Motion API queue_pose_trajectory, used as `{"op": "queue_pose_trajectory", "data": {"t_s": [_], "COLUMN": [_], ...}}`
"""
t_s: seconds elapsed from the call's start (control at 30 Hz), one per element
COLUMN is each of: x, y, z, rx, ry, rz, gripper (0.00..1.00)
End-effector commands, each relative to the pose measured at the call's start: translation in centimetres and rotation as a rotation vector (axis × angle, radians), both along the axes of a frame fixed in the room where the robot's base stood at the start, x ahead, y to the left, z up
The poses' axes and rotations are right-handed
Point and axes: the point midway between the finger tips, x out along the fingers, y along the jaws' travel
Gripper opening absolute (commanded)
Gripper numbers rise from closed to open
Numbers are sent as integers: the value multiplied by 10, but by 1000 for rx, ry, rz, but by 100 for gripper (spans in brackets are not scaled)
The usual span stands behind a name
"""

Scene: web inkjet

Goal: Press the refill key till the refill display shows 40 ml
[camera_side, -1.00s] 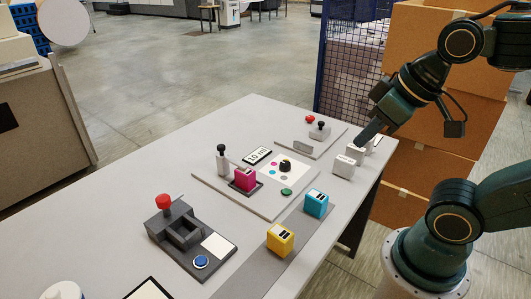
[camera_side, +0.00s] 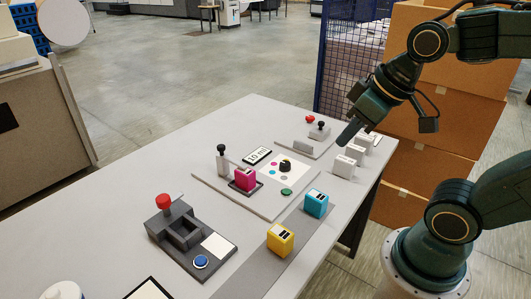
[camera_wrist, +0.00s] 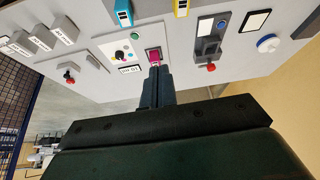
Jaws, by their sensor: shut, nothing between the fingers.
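The refill display (camera_side: 257,156) reads 10 ml and stands at the back of a light grey station plate (camera_side: 215,188); it also shows upside down in the wrist view (camera_wrist: 129,70). A green key (camera_side: 286,192) sits near the plate's front edge and shows in the wrist view (camera_wrist: 136,36). I cannot read a label on it. A magenta cartridge (camera_side: 244,179) stands on the plate beside a black-knobbed lever (camera_side: 222,160). A black dial (camera_side: 285,166) sits on a white panel with coloured dots. My gripper (camera_side: 344,139) is shut and empty, raised above the table near the white boxes, apart from the key.
White boxes (camera_side: 344,165) stand at the right edge. Cyan (camera_side: 316,204) and yellow (camera_side: 280,240) cartridges stand on a dark strip. A dark device (camera_side: 180,232) with a red knob and blue button (camera_side: 201,262) is at front. Another lever plate (camera_side: 307,148) is behind.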

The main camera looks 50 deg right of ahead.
Motion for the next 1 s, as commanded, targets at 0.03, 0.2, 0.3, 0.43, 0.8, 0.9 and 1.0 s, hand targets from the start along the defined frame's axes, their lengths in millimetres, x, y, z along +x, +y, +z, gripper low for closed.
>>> {"op": "queue_pose_trajectory", "data": {"t_s": [0.03, 0.2, 0.3, 0.43, 0.8, 0.9, 1.0], "x": [6, 29, 41, 57, 97, 107, 116], "y": [-1, -3, -5, -8, -22, -27, -32], "z": [-4, -15, -22, -33, -67, -77, -87], "rx": [4, 24, 39, 64, 160, 191, 223], "ry": [10, 25, 31, 38, 37, 32, 24], "rz": [4, 30, 44, 58, 81, 81, 78], "gripper": [0, 0, 0, 0, 0, 0, 0]}}
